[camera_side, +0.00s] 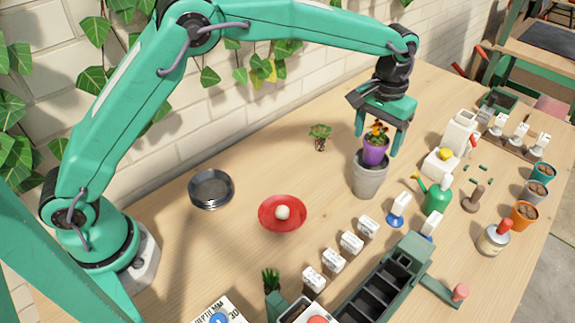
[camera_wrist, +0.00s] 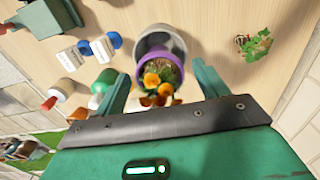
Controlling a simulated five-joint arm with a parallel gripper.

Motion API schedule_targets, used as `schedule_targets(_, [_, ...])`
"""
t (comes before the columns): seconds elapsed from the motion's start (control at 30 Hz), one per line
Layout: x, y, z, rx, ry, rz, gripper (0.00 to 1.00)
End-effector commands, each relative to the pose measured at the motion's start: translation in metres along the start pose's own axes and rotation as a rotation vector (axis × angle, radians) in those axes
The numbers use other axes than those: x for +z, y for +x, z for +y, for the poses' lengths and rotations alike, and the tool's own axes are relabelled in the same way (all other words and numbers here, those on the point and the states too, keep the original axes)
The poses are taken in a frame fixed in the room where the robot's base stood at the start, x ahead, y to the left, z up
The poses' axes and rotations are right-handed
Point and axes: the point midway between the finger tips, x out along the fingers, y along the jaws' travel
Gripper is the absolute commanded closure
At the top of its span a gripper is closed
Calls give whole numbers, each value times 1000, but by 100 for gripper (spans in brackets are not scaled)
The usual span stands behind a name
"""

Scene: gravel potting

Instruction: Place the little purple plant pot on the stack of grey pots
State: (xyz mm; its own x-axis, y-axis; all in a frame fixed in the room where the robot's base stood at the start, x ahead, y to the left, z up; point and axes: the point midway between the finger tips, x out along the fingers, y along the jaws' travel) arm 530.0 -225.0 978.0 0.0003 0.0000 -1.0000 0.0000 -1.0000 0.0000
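The little purple plant pot (camera_side: 375,151), with orange flowers, sits roughly upright at the mouth of the stack of grey pots (camera_side: 369,181). In the wrist view the purple pot (camera_wrist: 173,52) overlaps the grey rim (camera_wrist: 147,44), and its base is hidden. My gripper (camera_side: 379,143) is above and around the purple pot, with one finger on each side. In the wrist view my gripper (camera_wrist: 160,80) is open, with a gap between each finger and the pot.
A red bowl (camera_side: 296,219) with a white ball and a dark round dish (camera_side: 211,188) lie to the left. A small loose plant (camera_side: 320,132) lies behind the stack. A green watering can (camera_side: 437,197) and white bottle (camera_side: 459,135) stand at right. A green divided tray (camera_side: 385,285) is in front.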

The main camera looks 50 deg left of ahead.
Motion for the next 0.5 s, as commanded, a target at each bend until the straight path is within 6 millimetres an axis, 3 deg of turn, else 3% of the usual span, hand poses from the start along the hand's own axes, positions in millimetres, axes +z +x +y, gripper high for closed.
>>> schedule_targets(0.5, [0,-9,0,1,0,1,26])
